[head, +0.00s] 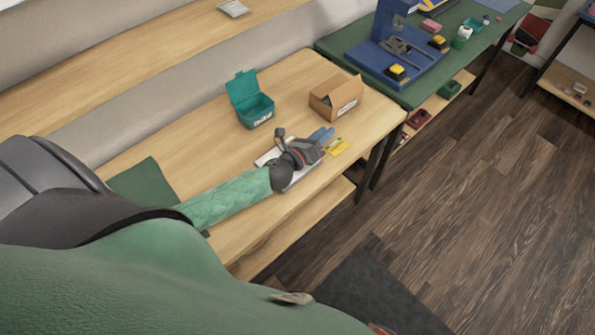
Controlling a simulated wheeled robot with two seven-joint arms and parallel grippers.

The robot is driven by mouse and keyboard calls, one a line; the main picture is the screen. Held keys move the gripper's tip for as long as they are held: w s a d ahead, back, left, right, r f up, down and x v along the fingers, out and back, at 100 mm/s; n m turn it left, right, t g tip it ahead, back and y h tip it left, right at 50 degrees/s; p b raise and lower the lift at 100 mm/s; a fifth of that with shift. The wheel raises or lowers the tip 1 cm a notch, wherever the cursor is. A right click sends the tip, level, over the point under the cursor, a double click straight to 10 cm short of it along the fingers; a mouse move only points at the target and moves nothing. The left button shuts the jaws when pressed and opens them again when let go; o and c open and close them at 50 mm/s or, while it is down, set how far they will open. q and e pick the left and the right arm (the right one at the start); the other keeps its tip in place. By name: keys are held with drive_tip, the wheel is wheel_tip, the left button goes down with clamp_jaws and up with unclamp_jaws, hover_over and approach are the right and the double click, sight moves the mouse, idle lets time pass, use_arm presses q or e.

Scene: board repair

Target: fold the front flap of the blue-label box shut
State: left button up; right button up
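A brown cardboard box (322,108) stands on the wooden table near its far right end, with its top at least partly open. A pale label is on its front right side; its colour is too small to confirm as blue, and I cannot make out each flap clearly. My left gripper (318,143) is over the table in front of the box, lower in the picture and apart from it. Blue shapes show at its tip, and I cannot tell whether its fingers are open or shut on something. My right gripper is not in view.
A teal bin (257,112) with its lid raised stands left of the box. A green workbench (420,92) with blue equipment adjoins the right. Bare table lies between bin and box.

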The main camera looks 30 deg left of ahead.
use_arm(q)
drive_tip(key=s+a+n+g+y, duration=0.1)
drive_tip(key=s+n+y, duration=0.1)
drive_tip(key=n, duration=0.3)
drive_tip(key=s+a+f+n+g+y, duration=0.1)
drive_tip(key=s+n+y, duration=0.1)
drive_tip(key=s+n, duration=0.2)
drive_tip(key=s+a+f+n+g+y, duration=0.1)
drive_tip(key=s+n+y, duration=0.1)
drive_tip(key=n, duration=0.5)
drive_tip(key=shift+s+f+g+y, duration=0.15)
drive_tip(key=shift+s+g+y, duration=0.25)
drive_tip(key=shift+y, duration=0.2)
drive_tip(key=shift+s+f+n+g, duration=0.35)
drive_tip(key=shift+s+n, duration=0.25)
drive_tip(key=shift+n, duration=0.3)
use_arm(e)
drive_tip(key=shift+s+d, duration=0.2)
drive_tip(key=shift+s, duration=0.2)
use_arm(q)
drive_tip(key=shift+w+a+r, duration=0.1)
drive_tip(key=shift+w, duration=0.05)
